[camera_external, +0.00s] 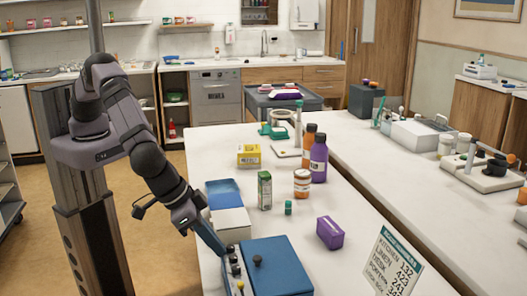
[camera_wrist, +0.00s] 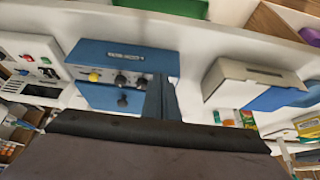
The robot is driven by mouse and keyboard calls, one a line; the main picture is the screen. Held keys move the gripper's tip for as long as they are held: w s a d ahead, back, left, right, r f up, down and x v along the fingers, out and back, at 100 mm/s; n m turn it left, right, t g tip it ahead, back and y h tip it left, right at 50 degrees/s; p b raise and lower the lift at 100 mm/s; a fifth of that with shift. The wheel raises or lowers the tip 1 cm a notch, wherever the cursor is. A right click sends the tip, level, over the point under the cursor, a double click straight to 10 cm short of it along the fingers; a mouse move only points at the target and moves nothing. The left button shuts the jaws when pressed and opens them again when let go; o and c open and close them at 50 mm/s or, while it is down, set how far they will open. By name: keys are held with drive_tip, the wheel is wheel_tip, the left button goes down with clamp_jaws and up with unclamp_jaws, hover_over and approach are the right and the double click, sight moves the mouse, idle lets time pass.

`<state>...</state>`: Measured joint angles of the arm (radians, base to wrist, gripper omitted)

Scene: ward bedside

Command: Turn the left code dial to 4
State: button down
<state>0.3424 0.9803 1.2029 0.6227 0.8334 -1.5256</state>
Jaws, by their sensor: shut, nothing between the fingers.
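A blue box (camera_external: 277,272) stands at the near end of the white table, with a black knob on its lid. Its front panel, facing left, has a row of dark dials (camera_external: 234,259) and a yellow part. The wrist view shows the panel upside down, with two dark dials (camera_wrist: 130,81) and a yellow knob (camera_wrist: 94,76). The left code dial appears to be at the panel's far end, hidden behind my fingers in the wrist view. Dial numbers are unreadable. My gripper (camera_external: 221,252) is shut and empty, its tips close to that far end; contact cannot be told.
A white box (camera_external: 231,223) with a blue tray (camera_external: 223,193) behind it stands just beyond the blue box. A purple box (camera_external: 330,233), a code sign (camera_external: 392,265), bottles and cartons stand farther right and back. Bare tabletop lies between them.

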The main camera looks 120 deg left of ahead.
drive_tip(key=shift+s+a+b, duration=0.45)
drive_tip(key=shift+a+b, duration=0.1)
drive_tip(key=shift+b, duration=1.9)
drive_tip(key=shift+s+a+b, duration=0.15)
drive_tip(key=shift+a+b, duration=0.15)
drive_tip(key=shift+b, duration=0.6)
drive_tip(key=shift+s+d+b, duration=0.15)
drive_tip(key=shift+s+b, duration=0.05)
drive_tip(key=shift+b, duration=0.25)
drive_tip(key=shift+s+d, duration=0.1)
drive_tip(key=shift+r, duration=0.15)
drive_tip(key=shift+r+p, duration=1.45)
drive_tip(key=shift+r, duration=1.4)
